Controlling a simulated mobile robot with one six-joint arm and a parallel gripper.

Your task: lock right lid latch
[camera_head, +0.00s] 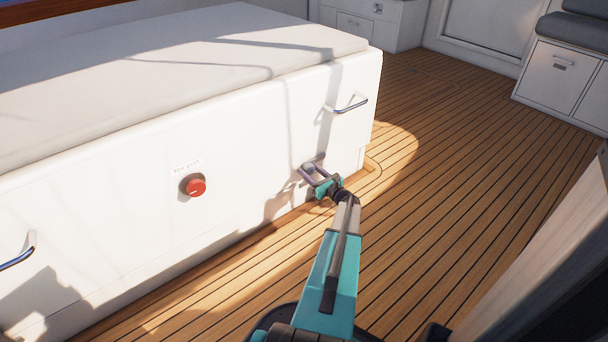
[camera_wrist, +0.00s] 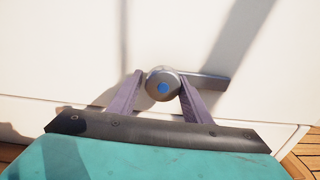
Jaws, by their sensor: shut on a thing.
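The right lid latch (camera_wrist: 208,81) is a grey metal lever with a round hub (camera_wrist: 162,84) and a blue dot at its centre. In the wrist view its lever points right, roughly level, along the white box front. My gripper (camera_wrist: 161,92) has its two purple-grey fingers on either side of the hub, shut on the latch. In the head view my gripper (camera_head: 311,177) is at the lower right of the box front. The latch there is small and partly hidden by the fingers.
The white box (camera_head: 110,180) carries a grey cushion lid (camera_head: 170,60). A red button (camera_head: 194,186) and metal handles (camera_head: 346,105) (camera_head: 18,252) stick out of its front. Open wooden deck (camera_head: 440,190) lies to the right. White cabinets (camera_head: 560,75) stand farther back.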

